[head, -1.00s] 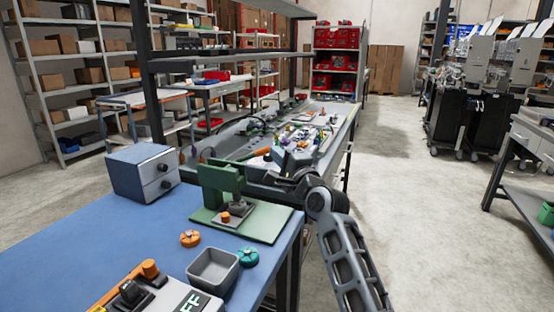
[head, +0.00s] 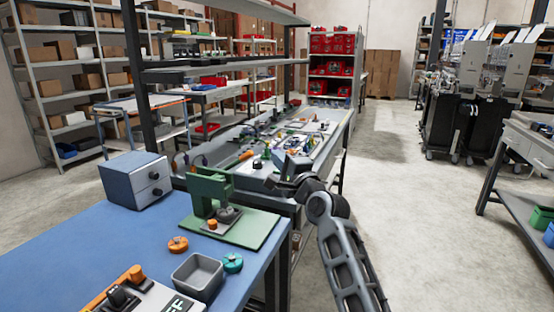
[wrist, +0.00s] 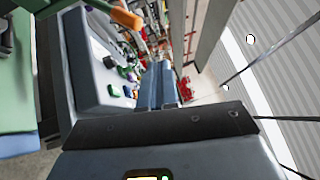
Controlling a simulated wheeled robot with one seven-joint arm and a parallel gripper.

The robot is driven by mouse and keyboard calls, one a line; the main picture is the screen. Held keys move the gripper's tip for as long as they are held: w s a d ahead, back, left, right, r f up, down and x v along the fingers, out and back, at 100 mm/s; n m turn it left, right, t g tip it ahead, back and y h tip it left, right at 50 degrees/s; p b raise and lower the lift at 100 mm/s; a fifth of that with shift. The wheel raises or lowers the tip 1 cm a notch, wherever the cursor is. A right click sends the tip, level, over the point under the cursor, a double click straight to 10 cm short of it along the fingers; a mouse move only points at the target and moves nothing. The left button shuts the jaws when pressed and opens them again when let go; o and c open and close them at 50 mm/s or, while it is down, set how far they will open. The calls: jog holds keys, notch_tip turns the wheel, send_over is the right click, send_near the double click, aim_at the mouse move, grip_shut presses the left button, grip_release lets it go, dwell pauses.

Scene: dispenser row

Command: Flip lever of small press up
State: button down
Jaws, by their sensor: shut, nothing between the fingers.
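The small press (head: 208,186) is green and stands on a green base plate (head: 252,228) near the right edge of the blue table. Its lever appears to be the short piece with an orange knob (head: 212,225), low at the front of the press. In the wrist view an orange-tipped handle (wrist: 127,17) at the top left may be this lever. My gripper (head: 272,184) is to the right of the press, past the table's edge and apart from it. Its fingers (wrist: 157,88) are together and empty.
A blue-grey box with knobs (head: 135,181) stands left of the press. A grey open bin (head: 197,275), a teal knob (head: 233,262), an orange knob (head: 178,244) and a switch panel (head: 150,300) lie in front. A cluttered grey workbench (head: 330,140) is behind my gripper.

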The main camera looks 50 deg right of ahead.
jog(key=r+v, duration=0.1)
jog(key=v, duration=0.7)
jog(key=shift+s+a+r+b, duration=0.2)
jog(key=shift+s+a+b, duration=0.15)
jog(key=shift+s, duration=0.1)
jog(key=s+a+f+n+g+y, duration=0.2)
jog(key=s+a+f+n, duration=0.8)
jog(key=s+a+f, duration=0.55)
jog(key=s+a+n+y, duration=0.1)
jog(key=s+a+n, duration=0.2)
jog(key=s, duration=0.4)
jog(key=s+a+r+n+g+y, duration=0.1)
jog(key=s+a+n+y, duration=0.1)
jog(key=s+a+n, duration=0.2)
jog(key=s+a+r+n+g+y, duration=0.1)
jog(key=s+a+n, duration=0.3)
jog(key=s, duration=0.7)
jog(key=shift+s+n, duration=0.2)
jog(key=shift+n, duration=1)
